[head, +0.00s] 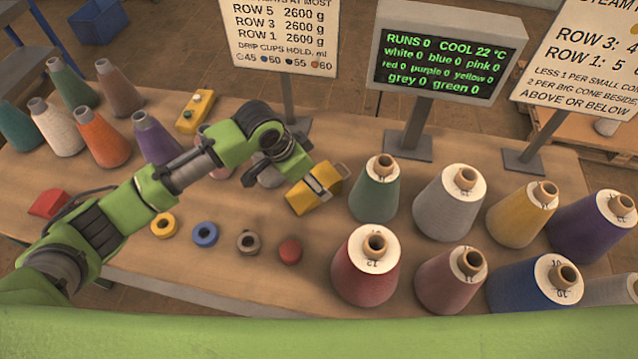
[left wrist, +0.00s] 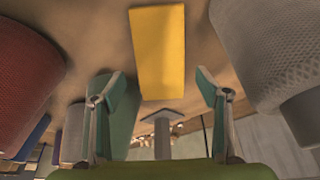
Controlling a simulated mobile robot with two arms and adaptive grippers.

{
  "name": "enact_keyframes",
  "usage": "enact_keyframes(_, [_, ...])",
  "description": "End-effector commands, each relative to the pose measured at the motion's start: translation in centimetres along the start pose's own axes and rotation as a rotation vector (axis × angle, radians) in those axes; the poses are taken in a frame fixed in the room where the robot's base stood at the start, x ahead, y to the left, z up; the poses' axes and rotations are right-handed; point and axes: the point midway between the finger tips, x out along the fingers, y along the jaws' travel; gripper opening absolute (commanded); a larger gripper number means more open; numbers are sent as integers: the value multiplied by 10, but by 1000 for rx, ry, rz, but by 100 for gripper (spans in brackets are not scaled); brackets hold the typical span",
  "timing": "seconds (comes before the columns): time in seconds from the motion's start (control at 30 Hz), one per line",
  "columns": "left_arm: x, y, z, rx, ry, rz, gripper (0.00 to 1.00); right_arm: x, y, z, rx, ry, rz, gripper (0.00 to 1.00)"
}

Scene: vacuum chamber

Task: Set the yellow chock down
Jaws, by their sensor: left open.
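The yellow chock (head: 304,198) lies on the table near the middle of the head view, left of the green cone. A grey piece shows across its top there; I cannot tell what it belongs to. In the left wrist view the chock (left wrist: 158,50) is a plain yellow block on the wooden surface. My left gripper (head: 268,172) is beside the chock's upper left in the head view. In the left wrist view the open fingers of this gripper (left wrist: 160,84) are spread wide, with the chock beyond and between their tips. My right gripper is out of view.
The green cone (head: 375,193) and red cone (head: 365,270) stand close on the right, with several more cones beyond. A yellow button box (head: 195,110) and sign stands are behind. Yellow (head: 163,238), blue and brown rings and a red disc (head: 289,251) lie in front.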

Motion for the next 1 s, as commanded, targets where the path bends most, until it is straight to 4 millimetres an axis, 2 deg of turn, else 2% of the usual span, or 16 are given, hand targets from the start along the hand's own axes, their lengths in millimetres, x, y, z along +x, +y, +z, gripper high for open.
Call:
enact_keyframes(0.4, [46, -1, -5, -1, -1, 0, 68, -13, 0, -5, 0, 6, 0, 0])
enact_keyframes(0.7, [51, -1, -5, 0, 1, -1, 68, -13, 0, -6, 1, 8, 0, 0])
enact_keyframes(0.77, [51, -1, -5, 0, 1, -1, 55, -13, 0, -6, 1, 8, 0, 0])
enact_keyframes(0.9, [51, -1, -5, 0, 1, -1, 19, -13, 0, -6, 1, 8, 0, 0])
enact_keyframes(1.0, [50, -2, -6, 0, 4, -1, 10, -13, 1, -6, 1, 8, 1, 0])
